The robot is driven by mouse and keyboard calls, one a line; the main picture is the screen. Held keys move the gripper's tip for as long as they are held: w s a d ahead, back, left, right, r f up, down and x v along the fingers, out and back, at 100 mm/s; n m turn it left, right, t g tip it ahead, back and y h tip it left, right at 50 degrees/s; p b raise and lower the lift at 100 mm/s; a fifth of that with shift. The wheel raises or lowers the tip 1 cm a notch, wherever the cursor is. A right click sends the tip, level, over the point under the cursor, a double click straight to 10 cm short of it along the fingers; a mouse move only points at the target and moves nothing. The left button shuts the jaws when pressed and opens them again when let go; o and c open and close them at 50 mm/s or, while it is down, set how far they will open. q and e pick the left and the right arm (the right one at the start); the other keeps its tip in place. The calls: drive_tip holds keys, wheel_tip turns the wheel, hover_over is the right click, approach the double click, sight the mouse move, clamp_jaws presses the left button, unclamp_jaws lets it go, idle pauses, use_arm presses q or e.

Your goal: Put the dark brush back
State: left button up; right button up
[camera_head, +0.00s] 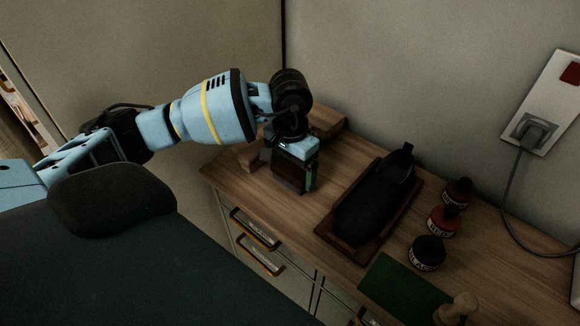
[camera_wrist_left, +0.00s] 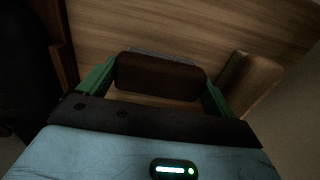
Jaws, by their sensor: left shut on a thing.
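The dark brush (camera_wrist_left: 160,77) shows in the left wrist view as a dark brown block with a thin grey strip along its far edge. My left gripper (camera_head: 292,178) is shut on it, with a green finger at each end of the block. In the head view the dark brush (camera_head: 287,172) shows partly below the gripper, low over the wooden top near its left end. I cannot tell whether it touches the wood. My right gripper is not in view.
A pale wooden piece (camera_head: 328,121) stands behind the gripper. A plugged socket (camera_head: 540,110) is on the wall.

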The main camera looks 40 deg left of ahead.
sight(290, 168)
use_arm(q)
drive_tip(key=shift+f, duration=0.2)
drive_tip(key=o, duration=0.6)
wheel_tip(290, 168, up, 12)
drive_tip(key=shift+r+b, duration=0.25)
drive_tip(key=shift+b, duration=0.15)
